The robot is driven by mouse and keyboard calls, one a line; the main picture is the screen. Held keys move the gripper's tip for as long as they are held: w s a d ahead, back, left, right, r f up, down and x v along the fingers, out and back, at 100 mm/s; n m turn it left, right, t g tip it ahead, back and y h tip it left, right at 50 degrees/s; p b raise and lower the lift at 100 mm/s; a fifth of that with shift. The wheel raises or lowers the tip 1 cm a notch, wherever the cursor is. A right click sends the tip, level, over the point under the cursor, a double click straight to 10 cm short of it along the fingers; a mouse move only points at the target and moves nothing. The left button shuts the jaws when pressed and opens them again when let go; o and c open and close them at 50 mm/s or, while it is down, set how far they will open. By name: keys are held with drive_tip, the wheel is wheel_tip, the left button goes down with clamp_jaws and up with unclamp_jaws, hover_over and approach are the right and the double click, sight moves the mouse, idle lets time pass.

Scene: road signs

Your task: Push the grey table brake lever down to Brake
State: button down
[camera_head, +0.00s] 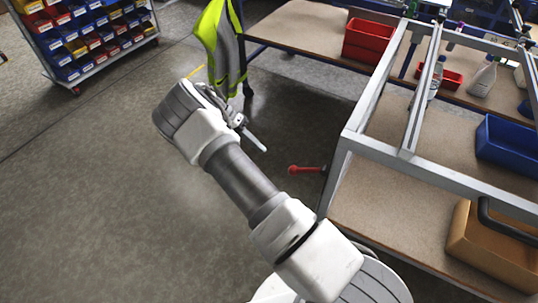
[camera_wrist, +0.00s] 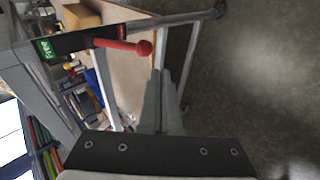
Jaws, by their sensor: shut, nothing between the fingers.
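The brake lever is a red handle with a round red knob (camera_head: 305,169), sticking out to the left from the grey table frame (camera_head: 340,165) in the head view. In the wrist view the lever (camera_wrist: 122,46) lies beside a black plate with a green label (camera_wrist: 45,48) that seems to read "Free". A small red patch shows at the plate's other end; its text is unreadable. My gripper (camera_head: 262,148) is shut and empty, up and left of the knob in the head view. In the wrist view its fingertips (camera_wrist: 165,72) are just right of the knob, with no visible contact.
A yellow-green vest (camera_head: 220,45) hangs behind my gripper. The table holds a blue bin (camera_head: 508,145), a brown case (camera_head: 490,245) and bottles (camera_head: 483,77). A red bin (camera_head: 368,40) stands farther back. The floor to the left is clear up to a bin trolley (camera_head: 85,40).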

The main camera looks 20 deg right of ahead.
drive_tip(key=shift+w+a+f+v, duration=0.1)
drive_tip(key=shift+f+v, duration=0.05)
drive_tip(key=shift+v, duration=0.9)
drive_tip(key=shift+w+a+f+v, duration=0.1)
drive_tip(key=shift+w+f+v, duration=0.05)
drive_tip(key=shift+v, duration=0.9)
drive_tip(key=s+d+r+n+t+y+p, duration=0.1)
drive_tip(key=s+d+r+y, duration=0.15)
drive_tip(key=r, duration=0.65)
drive_tip(key=s+d+r+n+t+y+p, duration=0.15)
drive_tip(key=s+r, duration=0.25)
drive_tip(key=r, duration=0.6)
drive_tip(key=s+d+r+t+y+p, duration=0.1)
drive_tip(key=s+r+y+p, duration=0.15)
drive_tip(key=r, duration=0.65)
drive_tip(key=s+r+n+t+p, duration=0.1)
drive_tip(key=s+r+n+t, duration=0.1)
drive_tip(key=s, duration=0.5)
drive_tip(key=s+r+n+t+y+p, duration=0.1)
drive_tip(key=s+r+t, duration=0.1)
drive_tip(key=s+r, duration=0.3)
drive_tip(key=s+a+r+n+t+p, duration=0.1)
drive_tip(key=s+r+n+t, duration=0.1)
drive_tip(key=s, duration=0.8)
drive_tip(key=shift+s+r+n+t, duration=0.25)
drive_tip(key=shift+r+n+t, duration=0.1)
drive_tip(key=shift+r, duration=0.35)
